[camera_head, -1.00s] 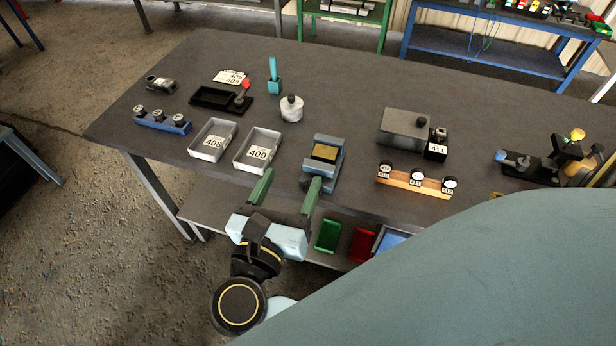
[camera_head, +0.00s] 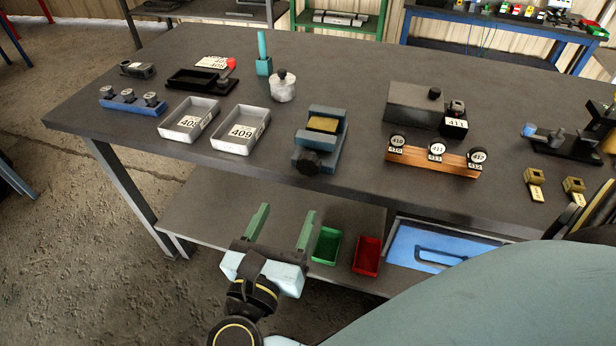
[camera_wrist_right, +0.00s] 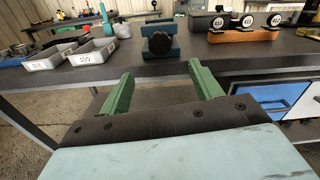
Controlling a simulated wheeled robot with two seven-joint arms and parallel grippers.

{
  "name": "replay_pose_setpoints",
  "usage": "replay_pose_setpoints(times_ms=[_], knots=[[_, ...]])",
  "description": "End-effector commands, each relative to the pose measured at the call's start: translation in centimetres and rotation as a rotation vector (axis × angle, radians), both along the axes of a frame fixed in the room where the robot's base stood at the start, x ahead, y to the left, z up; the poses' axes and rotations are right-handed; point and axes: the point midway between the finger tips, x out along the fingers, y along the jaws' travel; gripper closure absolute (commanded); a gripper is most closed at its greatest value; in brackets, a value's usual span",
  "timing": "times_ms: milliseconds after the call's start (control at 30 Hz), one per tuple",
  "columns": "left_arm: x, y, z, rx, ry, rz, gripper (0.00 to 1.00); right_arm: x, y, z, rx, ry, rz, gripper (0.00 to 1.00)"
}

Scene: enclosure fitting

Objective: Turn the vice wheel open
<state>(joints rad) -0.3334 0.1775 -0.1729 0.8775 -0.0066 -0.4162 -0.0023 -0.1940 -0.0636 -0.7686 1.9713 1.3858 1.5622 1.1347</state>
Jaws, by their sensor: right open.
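The blue vice (camera_head: 334,146) stands at the table's front edge, with a yellow block (camera_head: 322,124) between its jaws. Its dark round wheel (camera_head: 310,163) faces the front and also shows in the right wrist view (camera_wrist_right: 160,44). My right gripper (camera_head: 284,212) is open and empty, its two green fingers wide apart. It is in front of the table, below and apart from the wheel in the head view. In the right wrist view the wheel appears beyond and above the gap between the fingers (camera_wrist_right: 158,75). My left gripper is not in view.
Grey trays 408 (camera_head: 188,121) and 409 (camera_head: 240,131) stand left of the vice. An orange rack (camera_head: 433,160) with several round gauges stands right. A green bin (camera_head: 326,246) and a red bin (camera_head: 367,256) sit on the lower shelf. Space before the wheel looks free.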

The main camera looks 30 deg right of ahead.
Motion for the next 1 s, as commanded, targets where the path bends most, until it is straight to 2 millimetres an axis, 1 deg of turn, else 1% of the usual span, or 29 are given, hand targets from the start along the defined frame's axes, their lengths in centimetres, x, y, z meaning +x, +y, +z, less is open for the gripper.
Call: replay_pose_setpoints(times_ms=[167,267,500,700,800,1000], knots=[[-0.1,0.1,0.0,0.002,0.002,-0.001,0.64,1.0,-1.2,0.1,-0.002,-0.002,-0.002,0.36],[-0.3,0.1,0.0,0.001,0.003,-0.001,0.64,2.2,-2.6,0.2,-0.004,-0.003,-0.001,0.36],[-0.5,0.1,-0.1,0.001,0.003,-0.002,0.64,5.5,-6.6,0.2,-0.005,-0.004,-0.001,0.36],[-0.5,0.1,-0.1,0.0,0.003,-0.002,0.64,7.6,-9.0,0.1,-0.003,-0.003,0.001,0.36],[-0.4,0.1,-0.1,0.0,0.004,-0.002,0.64,8.2,-9.7,0.1,-0.002,-0.002,0.0,0.36],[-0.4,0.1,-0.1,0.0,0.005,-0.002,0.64,8.6,-10.2,0.0,0.0,0.0,0.001,0.36]])
